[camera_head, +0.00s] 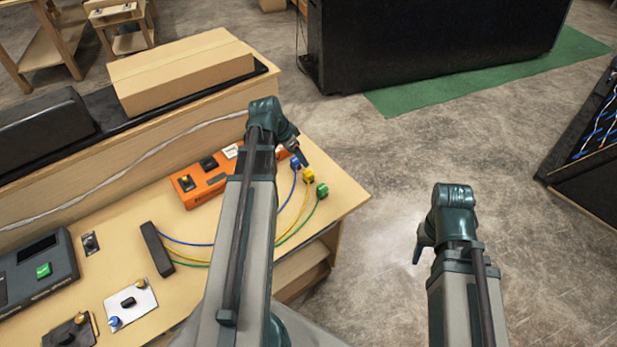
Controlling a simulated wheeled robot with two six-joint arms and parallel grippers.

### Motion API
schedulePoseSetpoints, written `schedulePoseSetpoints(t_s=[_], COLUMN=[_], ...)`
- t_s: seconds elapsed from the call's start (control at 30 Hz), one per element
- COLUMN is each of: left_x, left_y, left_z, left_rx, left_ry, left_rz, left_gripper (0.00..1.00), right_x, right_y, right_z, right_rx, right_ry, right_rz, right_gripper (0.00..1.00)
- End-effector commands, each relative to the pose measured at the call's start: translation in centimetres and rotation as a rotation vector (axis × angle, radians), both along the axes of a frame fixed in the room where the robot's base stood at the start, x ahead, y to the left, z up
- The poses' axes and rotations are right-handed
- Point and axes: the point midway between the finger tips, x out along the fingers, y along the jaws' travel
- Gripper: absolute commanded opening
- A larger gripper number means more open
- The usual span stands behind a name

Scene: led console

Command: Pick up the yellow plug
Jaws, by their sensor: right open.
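The yellow plug (308,176) lies near the far right corner of the wooden table (345,200), on the end of a yellow cable. A blue plug (295,164) is just up and left of it, and a green plug (322,190) is down and right of it. My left gripper (302,156) is just above the blue and yellow plugs in the picture; its fingers are too small and dark to read. My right gripper (420,246) is open, over the floor right of the table, apart from the plugs.
The cables run to a black block (157,249). An orange box (200,188) with switches stands partly behind my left arm. A grey console (38,275) and switch plates (131,304) are at the left. A cardboard box (182,70) sits on the raised back shelf.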

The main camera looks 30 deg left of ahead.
Motion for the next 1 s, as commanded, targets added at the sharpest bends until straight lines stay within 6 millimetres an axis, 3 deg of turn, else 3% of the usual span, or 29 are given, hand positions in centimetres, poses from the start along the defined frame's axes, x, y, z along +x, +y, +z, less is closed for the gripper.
schedulePoseSetpoints(t_s=[0.6,1.0], left_x=[2.7,3.1], left_y=[-1.2,-1.3], left_z=[-7.7,-8.6], left_rx=[0.000,0.000], left_ry=[0.001,0.001], left_rz=[-0.001,0.000], left_gripper=[0.72,0.72], right_x=[0.0,0.0], right_y=[0.0,0.0], right_z=[-7.7,-8.6], right_rx=[0.000,0.000], right_ry=[0.000,0.000], right_rz=[0.000,0.000], right_gripper=[0.50,0.50])
